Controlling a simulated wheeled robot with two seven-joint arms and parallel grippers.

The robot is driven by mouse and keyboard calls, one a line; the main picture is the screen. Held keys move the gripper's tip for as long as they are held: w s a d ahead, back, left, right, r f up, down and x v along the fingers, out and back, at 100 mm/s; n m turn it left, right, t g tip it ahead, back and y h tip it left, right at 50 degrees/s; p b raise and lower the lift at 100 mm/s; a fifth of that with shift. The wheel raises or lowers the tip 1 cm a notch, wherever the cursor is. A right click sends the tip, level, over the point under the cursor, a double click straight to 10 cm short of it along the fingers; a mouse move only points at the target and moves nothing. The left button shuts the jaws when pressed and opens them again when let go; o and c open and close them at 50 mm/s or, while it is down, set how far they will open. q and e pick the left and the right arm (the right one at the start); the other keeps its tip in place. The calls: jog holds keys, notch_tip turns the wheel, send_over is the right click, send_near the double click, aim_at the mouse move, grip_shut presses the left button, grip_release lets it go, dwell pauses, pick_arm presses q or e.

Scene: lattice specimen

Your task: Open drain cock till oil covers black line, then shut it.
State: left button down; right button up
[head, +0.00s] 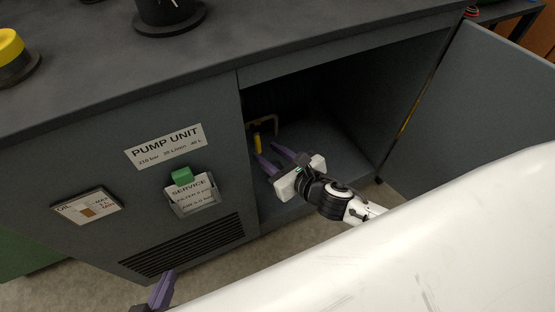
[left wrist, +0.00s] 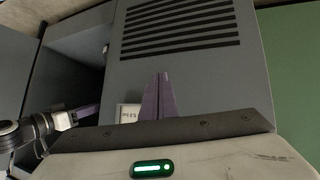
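A small yellow lever (head: 257,142), which looks like the drain cock's handle, stands inside the open cabinet at its left, by a brass-coloured bent pipe (head: 277,124). My right gripper (head: 268,154) reaches into the cabinet with its purple fingers apart, just below and to the right of the lever. I cannot tell whether a finger touches it. My left gripper (head: 163,280) is low in front of the cabinet. In the left wrist view its fingers (left wrist: 158,96) lie together with nothing visible between them. I see no oil and no black line; the cabinet floor is dark.
The cabinet front carries a PUMP UNIT plate (head: 164,146), an OIL card (head: 86,207), a SERVICE card holder (head: 193,195) with a green block (head: 182,176), and a vent grille (head: 183,248). The open door (head: 470,110) stands at the right. A white surface fills the lower right.

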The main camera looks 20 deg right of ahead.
aim_at(260, 148)
jog(key=b+x, duration=0.1)
jog(key=x, duration=0.3)
jog(key=shift+w+a+f, duration=0.1)
jog(key=shift+w+f, duration=0.05)
jog(key=shift+w, duration=0.05)
pick_arm(q)
jog(key=shift+w+d+f, duration=0.15)
jog(key=shift+d+f, duration=0.05)
jog(key=shift+f, duration=0.15)
pick_arm(e)
jog(key=shift+w+a+f, duration=0.15)
jog(key=shift+w+f, duration=0.1)
jog(key=shift+w, duration=0.4)
jog(key=shift+c, duration=0.3)
